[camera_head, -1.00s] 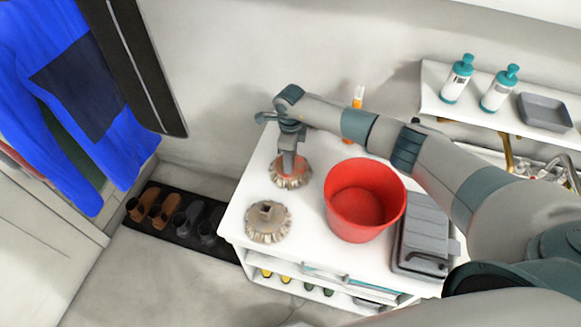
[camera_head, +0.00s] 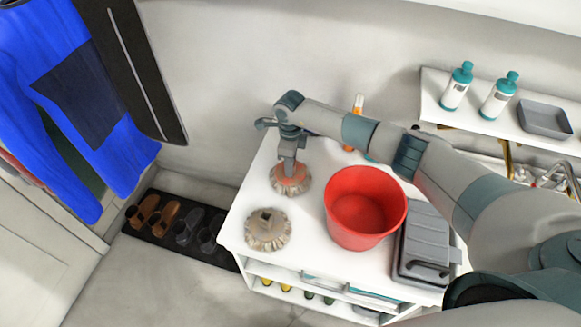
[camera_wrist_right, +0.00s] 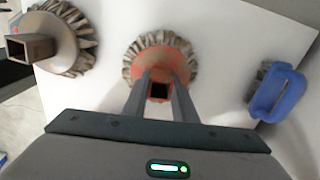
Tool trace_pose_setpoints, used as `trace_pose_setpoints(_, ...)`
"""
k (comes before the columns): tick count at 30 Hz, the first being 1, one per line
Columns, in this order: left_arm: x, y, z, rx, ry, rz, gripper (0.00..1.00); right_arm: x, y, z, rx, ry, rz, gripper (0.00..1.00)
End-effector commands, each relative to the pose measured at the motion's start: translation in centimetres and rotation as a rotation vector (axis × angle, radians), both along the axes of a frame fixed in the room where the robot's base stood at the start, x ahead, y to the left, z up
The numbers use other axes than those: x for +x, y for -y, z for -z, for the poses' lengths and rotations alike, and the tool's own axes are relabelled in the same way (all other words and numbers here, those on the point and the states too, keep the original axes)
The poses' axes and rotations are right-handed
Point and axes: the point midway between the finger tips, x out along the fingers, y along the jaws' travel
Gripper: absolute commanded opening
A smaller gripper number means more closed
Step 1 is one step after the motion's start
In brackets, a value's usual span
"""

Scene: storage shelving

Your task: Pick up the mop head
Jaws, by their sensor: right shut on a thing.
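Two round mop heads with frayed grey-brown fringes are on the white cabinet top. The orange-centred mop head (camera_head: 290,179) is at the back left, under my right gripper (camera_head: 289,165). My right gripper is shut on its square socket, which shows between the fingers in the wrist view (camera_wrist_right: 159,92). The fringe appears at table height; I cannot tell if it touches the top. The beige mop head (camera_head: 268,230) lies in front of it, apart from the gripper, and shows at the upper left of the wrist view (camera_wrist_right: 62,40). My left gripper is not in view.
A red bucket (camera_head: 365,207) stands right of the mop heads, with a grey case (camera_head: 425,245) beside it. A blue-handled brush (camera_wrist_right: 277,92) lies to the right in the wrist view. An orange-capped bottle (camera_head: 357,105) stands behind. Shoes on a black mat (camera_head: 172,238) are on the floor left.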

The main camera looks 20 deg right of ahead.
Motion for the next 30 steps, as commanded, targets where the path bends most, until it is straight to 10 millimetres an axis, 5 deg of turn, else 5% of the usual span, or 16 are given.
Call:
trace_pose_setpoints(8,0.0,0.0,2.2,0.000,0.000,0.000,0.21,0.2,0.1,-3.0,0.000,0.007,-0.003,0.00)
trace_pose_setpoints(21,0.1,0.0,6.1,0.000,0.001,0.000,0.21,-0.8,8.2,-8.0,-0.002,0.004,0.001,0.00)
trace_pose_setpoints(30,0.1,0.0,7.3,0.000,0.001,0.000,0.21,-1.2,11.2,-10.2,-0.001,0.003,-0.001,0.00)
